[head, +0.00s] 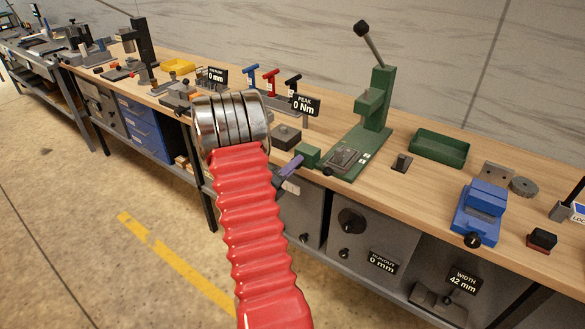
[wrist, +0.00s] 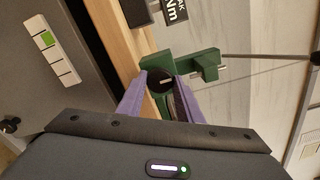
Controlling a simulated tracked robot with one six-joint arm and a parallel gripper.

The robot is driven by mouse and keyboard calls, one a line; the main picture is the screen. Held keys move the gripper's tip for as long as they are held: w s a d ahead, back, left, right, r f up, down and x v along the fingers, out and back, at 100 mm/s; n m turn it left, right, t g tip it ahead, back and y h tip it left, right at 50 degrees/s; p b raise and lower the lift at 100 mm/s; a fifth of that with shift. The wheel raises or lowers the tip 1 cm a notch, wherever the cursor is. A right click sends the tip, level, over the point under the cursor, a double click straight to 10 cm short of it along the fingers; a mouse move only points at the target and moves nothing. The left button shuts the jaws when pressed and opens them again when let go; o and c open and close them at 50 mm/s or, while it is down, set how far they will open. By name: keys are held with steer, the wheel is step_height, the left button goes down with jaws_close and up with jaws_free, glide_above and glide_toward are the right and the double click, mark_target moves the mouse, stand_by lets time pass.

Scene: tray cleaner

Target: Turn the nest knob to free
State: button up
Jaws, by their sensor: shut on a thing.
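The nest knob (wrist: 160,80) is a round dark knob with a short pale mark. In the wrist view it sits in front of the green press (wrist: 205,66), between the two purple fingers of my gripper (wrist: 160,88). The fingers are shut on the knob, one on each side. The pale mark lies roughly level across the picture. In the head view the green press (head: 378,100) stands on the bench with its lever raised. One purple finger of my gripper (head: 290,168) shows near the bench's front edge; the knob is hidden there. I cannot read any setting word.
A green tray (head: 438,148) and a blue vise (head: 480,212) stand to the right on the wooden bench. A "PEAK 0 Nm" sign (head: 304,104) and torque tools with coloured handles stand behind my arm. A switch panel (wrist: 48,52) shows at left in the wrist view.

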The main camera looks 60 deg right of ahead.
steer(key=shift+w, duration=0.2)
steer(key=o, duration=1)
steer(key=shift+s, duration=0.1)
steer(key=shift+o, duration=0.2)
steer(key=shift+a, duration=0.1)
steer(key=w+a, duration=0.2)
steer(key=a, duration=1.1)
steer(key=shift+a, duration=0.2)
steer(key=shift+w+f, duration=0.1)
steer(key=shift+f, duration=0.05)
